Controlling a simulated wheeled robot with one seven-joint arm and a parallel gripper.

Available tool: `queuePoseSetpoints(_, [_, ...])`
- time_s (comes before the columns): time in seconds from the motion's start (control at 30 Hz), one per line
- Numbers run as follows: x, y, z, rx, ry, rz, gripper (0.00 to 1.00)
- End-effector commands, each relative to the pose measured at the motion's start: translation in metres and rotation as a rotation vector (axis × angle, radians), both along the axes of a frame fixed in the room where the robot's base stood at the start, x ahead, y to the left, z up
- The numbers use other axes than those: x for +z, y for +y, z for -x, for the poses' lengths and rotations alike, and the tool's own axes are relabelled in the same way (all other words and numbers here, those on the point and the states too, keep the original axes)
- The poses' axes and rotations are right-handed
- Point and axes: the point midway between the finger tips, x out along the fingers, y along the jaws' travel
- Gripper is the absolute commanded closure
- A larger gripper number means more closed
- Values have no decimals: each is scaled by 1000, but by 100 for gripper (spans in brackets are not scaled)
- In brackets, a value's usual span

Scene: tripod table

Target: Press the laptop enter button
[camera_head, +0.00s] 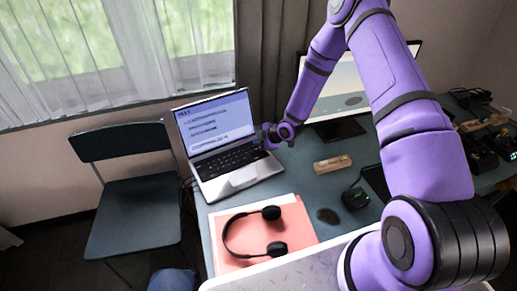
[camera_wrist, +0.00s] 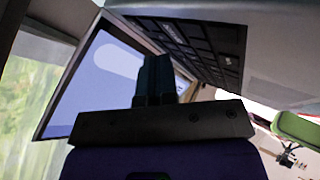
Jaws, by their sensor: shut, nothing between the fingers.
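The open silver laptop (camera_head: 233,181) stands on the desk with its lit screen (camera_head: 213,125) showing lines of text. Its black keyboard (camera_head: 230,160) faces up; the enter key cannot be singled out. My gripper (camera_head: 264,137) is at the right end of the keyboard, close to the screen's lower right corner. In the wrist view its two dark fingers (camera_wrist: 157,68) are shut together with nothing between them, in front of the screen (camera_wrist: 95,80) and beside the keyboard (camera_wrist: 185,42). Whether the fingertips touch a key cannot be told.
Headphones (camera_head: 231,237) lie on a pink folder (camera_head: 300,232) in front of the laptop. A monitor (camera_head: 338,85) stands behind my arm. A small wooden block (camera_head: 332,163) and a dark mouse (camera_head: 355,198) lie to the right. A chair (camera_head: 135,215) stands left of the desk.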

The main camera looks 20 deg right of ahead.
Motion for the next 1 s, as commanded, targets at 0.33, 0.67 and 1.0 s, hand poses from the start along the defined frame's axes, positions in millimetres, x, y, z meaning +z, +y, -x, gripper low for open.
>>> queuePoseSetpoints(0.33, [23, 0, -1, 0, -2, 0, 100])
queuePoseSetpoints(0.67, [48, 0, 0, -1, -1, 0, 100])
queuePoseSetpoints(1.0, [50, 0, 0, 0, 0, 0, 100])
